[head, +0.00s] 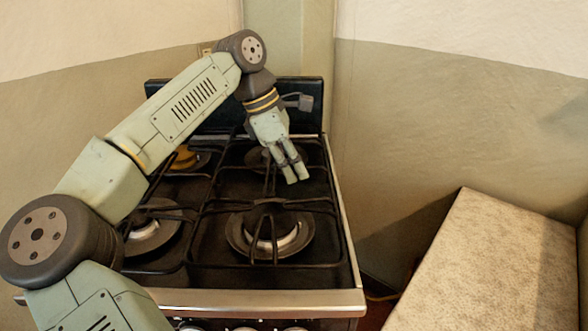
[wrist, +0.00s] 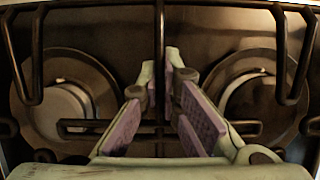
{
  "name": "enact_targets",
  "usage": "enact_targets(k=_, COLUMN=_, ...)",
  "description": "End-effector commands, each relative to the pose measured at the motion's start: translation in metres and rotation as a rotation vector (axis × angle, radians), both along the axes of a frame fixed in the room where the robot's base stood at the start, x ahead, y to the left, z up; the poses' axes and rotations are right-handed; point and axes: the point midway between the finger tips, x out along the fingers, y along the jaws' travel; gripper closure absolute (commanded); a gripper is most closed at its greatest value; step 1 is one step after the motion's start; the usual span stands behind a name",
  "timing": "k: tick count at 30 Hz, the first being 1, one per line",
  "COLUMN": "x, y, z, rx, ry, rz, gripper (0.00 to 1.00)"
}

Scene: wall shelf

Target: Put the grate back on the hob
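The dark grate (head: 266,266) is at the right half of the hob (head: 222,276), over the right-hand burners, its bars roughly level. Whether it rests fully on the hob or hangs slightly above it, I cannot tell. My gripper (head: 296,175) points down at the grate's middle, towards the back. In the wrist view the fingertips of my gripper (wrist: 162,75) are close together on either side of the grate's middle bar (wrist: 160,25) and look shut on it. A burner shows on each side beneath the grate. The exact contact is partly hidden by the fingers.
The left burners (head: 150,235) also have dark bars over them, partly hidden by my arm. The dark backguard (head: 310,115) rises behind the hob. A pale speckled worktop (head: 490,265) stands to the right, with a gap between. Walls close in behind.

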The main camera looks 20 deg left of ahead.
Motion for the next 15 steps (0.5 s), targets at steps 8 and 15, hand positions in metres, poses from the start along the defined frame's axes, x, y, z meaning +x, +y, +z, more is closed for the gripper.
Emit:
enact_targets(k=8, x=0.000, y=-0.001, z=-0.011, rx=0.000, ry=-0.004, rz=-0.001, gripper=1.00)
enact_targets(k=15, x=0.000, y=-0.001, z=-0.015, rx=0.000, ry=-0.002, rz=-0.001, gripper=0.93)
